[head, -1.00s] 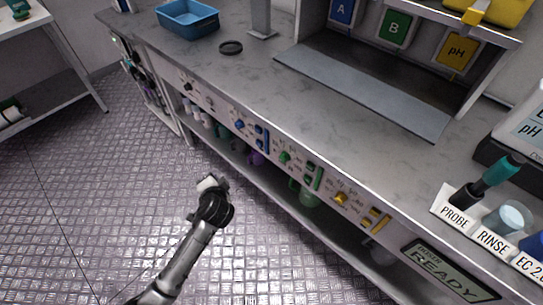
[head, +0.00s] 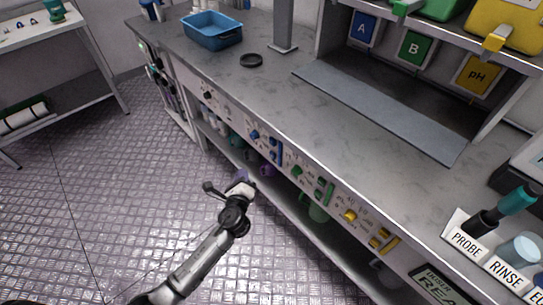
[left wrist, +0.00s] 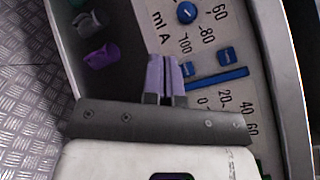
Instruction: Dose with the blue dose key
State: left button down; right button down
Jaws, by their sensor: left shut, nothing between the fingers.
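The blue controls sit on the front panel of the bench, left of the green and yellow sets. In the head view there is a blue knob (head: 253,134) and an upright blue bar (head: 277,152). The left wrist view shows the blue dial knob (left wrist: 187,12) beside "ml A", the long blue bar (left wrist: 217,77) and a small blue block (left wrist: 226,55). Which one is the dose key I cannot tell. My left gripper (head: 243,189) is shut and empty, below and in front of the panel. Its fingertips (left wrist: 164,75) appear beside the bar's end; contact is unclear. My right gripper is not in view.
The bench top (head: 300,105) is mostly clear, with a blue tub (head: 212,32) and a black ring (head: 251,60) at the far end. Bottles and cups stand on the lower shelf under the panel. Green controls (head: 325,190) and yellow controls (head: 350,215) lie further right.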

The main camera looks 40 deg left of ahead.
aim_at(273, 155)
pick_arm(q)
jog(key=w+d+b, duration=0.2)
jog(key=w+b, duration=0.1)
jog(key=w, duration=0.5)
jog(key=shift+w, duration=0.3)
dwell(1.1)
dwell(0.8)
jog(key=shift+w, duration=0.15)
jog(key=shift+w+d, duration=0.1)
jog(key=shift+w, duration=0.2)
